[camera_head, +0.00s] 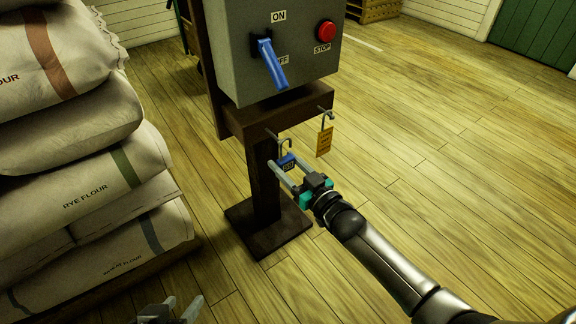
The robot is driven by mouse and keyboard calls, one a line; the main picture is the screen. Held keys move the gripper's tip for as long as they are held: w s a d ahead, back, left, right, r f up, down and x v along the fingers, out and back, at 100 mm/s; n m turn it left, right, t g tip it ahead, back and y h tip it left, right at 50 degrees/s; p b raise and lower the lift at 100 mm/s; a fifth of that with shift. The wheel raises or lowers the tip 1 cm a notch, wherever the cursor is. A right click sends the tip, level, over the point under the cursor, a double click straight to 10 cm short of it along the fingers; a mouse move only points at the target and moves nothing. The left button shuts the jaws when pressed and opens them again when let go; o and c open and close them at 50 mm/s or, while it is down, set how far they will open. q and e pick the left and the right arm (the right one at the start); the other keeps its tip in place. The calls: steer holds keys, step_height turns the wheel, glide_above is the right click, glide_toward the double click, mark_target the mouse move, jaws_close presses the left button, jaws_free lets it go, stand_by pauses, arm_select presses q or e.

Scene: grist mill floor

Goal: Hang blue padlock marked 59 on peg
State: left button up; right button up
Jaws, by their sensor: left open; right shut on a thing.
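The blue padlock (287,162) has pale, hard-to-read marking on its face and hangs upright with its grey shackle up. My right gripper (282,164) is shut on the padlock's body, one finger at each side. My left gripper (172,311) is open and empty at the bottom edge, partly cut off, far from the padlock.
A yellow tag (324,142) hangs from the right peg. Above is a grey switch box (238,62) with a blue lever (270,65) and red stop button (326,31). Stacked flour sacks (85,180) fill the left. Floor right of the post is clear.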

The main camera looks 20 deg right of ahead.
steer(key=shift+b+x, duration=0.75)
steer(key=shift+x, duration=1.25)
steer(key=shift+f+b, duration=0.45)
steer(key=shift+f, duration=0.15)
stand_by(0.5)
steer(key=o, duration=1.3)
steer(key=shift+s, duration=0.1)
steer(key=shift+o, duration=0.2)
steer(key=p+v, duration=0.6)
steer(key=v, duration=0.9)
steer(key=shift+p, duration=0.35)
